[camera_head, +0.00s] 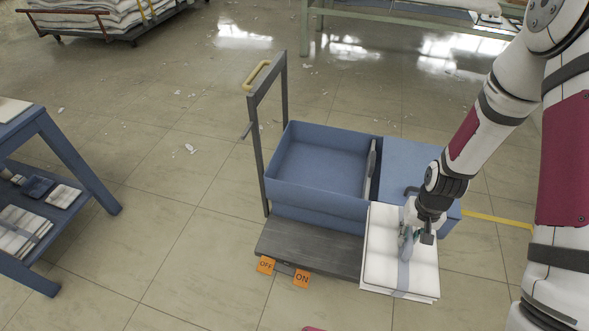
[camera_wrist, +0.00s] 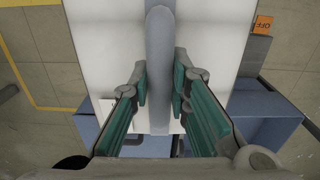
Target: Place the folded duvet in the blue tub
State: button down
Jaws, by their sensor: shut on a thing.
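The folded duvet (camera_head: 385,262) is a white, layered block with a grey-blue strap around it. My gripper (camera_head: 408,238) is shut on the strap, and the duvet hangs at the front right of the cart. In the wrist view the strap (camera_wrist: 160,60) runs between the two green-padded fingers (camera_wrist: 160,90), with the white duvet (camera_wrist: 105,45) beyond. The blue tub (camera_head: 315,198) stands open on the cart, left of and behind the duvet. The part of its inside that I see is empty. The duvet hides the tub's lower right front.
The cart (camera_head: 305,247) has a grey deck, an upright handle frame (camera_head: 265,140) at left and orange OFF and ON tags. A blue box (camera_head: 410,165) stands right of the tub. A blue shelf (camera_head: 75,165) is at far left.

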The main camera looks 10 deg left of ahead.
aim_at(306, 182)
jog(key=i+j+u, duration=0.3)
jog(key=i+j, duration=0.5)
jog(key=i, duration=0.15)
